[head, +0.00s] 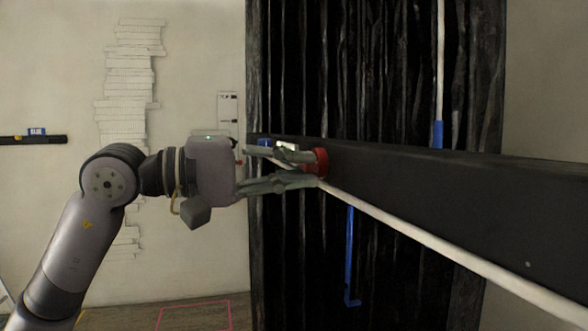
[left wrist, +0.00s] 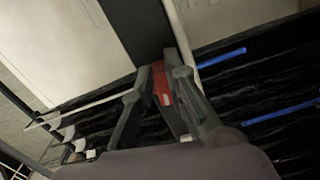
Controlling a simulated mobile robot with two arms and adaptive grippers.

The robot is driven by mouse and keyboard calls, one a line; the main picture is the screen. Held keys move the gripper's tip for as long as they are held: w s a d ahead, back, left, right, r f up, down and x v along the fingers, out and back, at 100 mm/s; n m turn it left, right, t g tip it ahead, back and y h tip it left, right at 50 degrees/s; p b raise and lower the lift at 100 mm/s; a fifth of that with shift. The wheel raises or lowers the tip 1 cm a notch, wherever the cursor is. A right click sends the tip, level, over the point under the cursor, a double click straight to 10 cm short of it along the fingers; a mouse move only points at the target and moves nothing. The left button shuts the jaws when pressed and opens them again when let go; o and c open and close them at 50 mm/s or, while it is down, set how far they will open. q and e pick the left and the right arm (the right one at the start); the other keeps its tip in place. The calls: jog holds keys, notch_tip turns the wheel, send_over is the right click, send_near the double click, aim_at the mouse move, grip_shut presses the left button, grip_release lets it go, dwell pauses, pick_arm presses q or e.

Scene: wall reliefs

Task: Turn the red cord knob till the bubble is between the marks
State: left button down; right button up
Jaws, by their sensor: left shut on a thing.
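The red cord knob (head: 320,161) sits at the left part of a long dark beam (head: 430,192). My left gripper (head: 313,167) reaches in from the left with its two fingers around the knob, shut on it. In the left wrist view the red knob (left wrist: 161,86) shows between the two fingers. A thick white cord (head: 420,234) runs from near the knob down to the lower right. I cannot make out a bubble or its marks in either view. My right gripper is in neither view.
A black relief panel (head: 365,85) with vertical ridges stands behind the beam. Blue strips (head: 350,255) show against it. A stacked white relief (head: 130,80) and a dark ledge (head: 35,140) are on the pale wall at left. A pink outline (head: 195,306) marks the floor.

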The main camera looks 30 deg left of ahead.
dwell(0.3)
pick_arm(q)
jog(key=c, duration=1.6)
grip_release()
jog(key=shift+s+a, duration=0.4)
jog(key=shift+a, duration=0.05)
jog(key=v, duration=1)
jog(key=shift+s+a, duration=0.25)
jog(key=shift+s, duration=0.05)
